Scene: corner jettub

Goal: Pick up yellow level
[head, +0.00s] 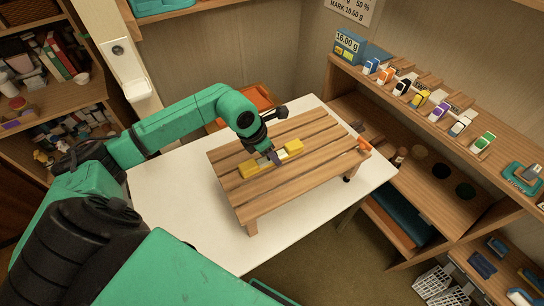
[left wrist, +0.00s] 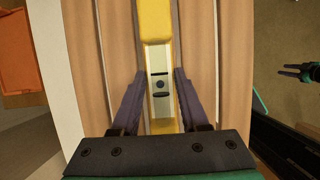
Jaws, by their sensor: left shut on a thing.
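The yellow level (head: 255,168) lies along the slatted wooden stand in the head view, with a pale middle section and yellow ends. In the left wrist view the level (left wrist: 155,28) runs up the middle of the picture, its pale part with dark marks between the fingers. My left gripper (head: 274,156) comes down from above onto the middle of the level and is shut on it; its dark fingers (left wrist: 160,92) stand on either side. The fingers hide part of the level in the head view. Whether it touches the slats I cannot tell.
The slatted wooden stand (head: 318,163) is on a white table (head: 180,211). An orange item (head: 364,145) sits at the stand's right end. Shelves (head: 445,115) with several small coloured items are at the right. An orange bin (left wrist: 18,50) is behind the table.

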